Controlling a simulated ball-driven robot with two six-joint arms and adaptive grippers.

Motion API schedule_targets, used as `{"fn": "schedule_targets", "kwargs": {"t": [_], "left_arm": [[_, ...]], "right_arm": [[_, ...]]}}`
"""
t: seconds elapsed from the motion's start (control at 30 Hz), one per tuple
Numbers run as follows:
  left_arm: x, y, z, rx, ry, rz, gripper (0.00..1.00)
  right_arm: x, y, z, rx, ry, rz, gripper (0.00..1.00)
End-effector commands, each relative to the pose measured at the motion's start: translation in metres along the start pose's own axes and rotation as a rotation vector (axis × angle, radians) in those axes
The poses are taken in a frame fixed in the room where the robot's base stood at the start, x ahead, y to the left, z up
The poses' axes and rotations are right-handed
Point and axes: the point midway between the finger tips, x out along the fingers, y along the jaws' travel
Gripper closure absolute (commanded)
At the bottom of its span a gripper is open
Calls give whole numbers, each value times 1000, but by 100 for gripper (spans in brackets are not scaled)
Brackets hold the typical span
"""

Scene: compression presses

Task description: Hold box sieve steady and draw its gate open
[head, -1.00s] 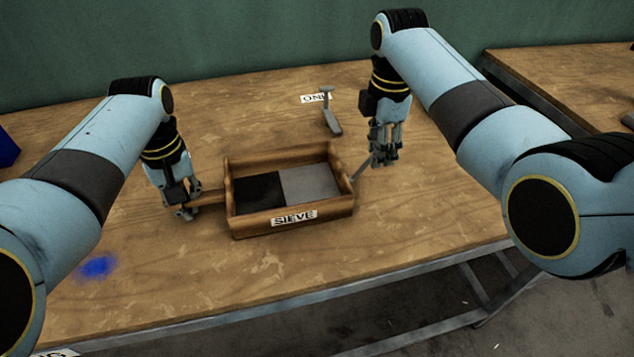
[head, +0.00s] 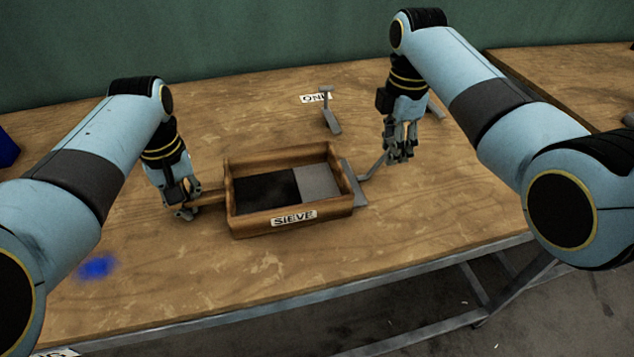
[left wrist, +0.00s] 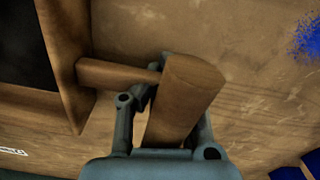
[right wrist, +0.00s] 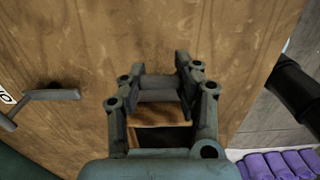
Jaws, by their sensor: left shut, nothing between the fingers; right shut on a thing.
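The wooden box sieve (head: 249,225), labelled SIEVE, sits flat on the table. Its grey gate plate (head: 318,181) covers the right part of the floor and sticks out past the right wall. The left part of the floor is dark. My left gripper (head: 187,212) is shut at the wooden side handle (left wrist: 187,100); its fingers flank the handle in the left wrist view, but no grip shows clearly. My right gripper (head: 400,155) is shut on the gate's grey handle (right wrist: 158,93), right of the box. The fingers partly hide that handle.
A grey T-shaped tool (head: 332,119) lies behind the sieve, beside a partly hidden label (head: 313,98). A blue patch (head: 97,266) marks the table at front left. The wooden table (head: 400,235) is bare in front of the sieve.

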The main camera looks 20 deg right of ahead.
Motion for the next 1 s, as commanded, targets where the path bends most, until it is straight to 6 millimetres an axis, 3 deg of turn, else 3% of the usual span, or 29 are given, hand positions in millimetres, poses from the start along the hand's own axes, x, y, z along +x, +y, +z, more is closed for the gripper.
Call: {"fn": "schedule_targets", "kwargs": {"t": [1.0], "left_arm": [[0,-2,0,-1,1,-4,100]], "right_arm": [[-1,1,32,1,-3,2,100]]}}
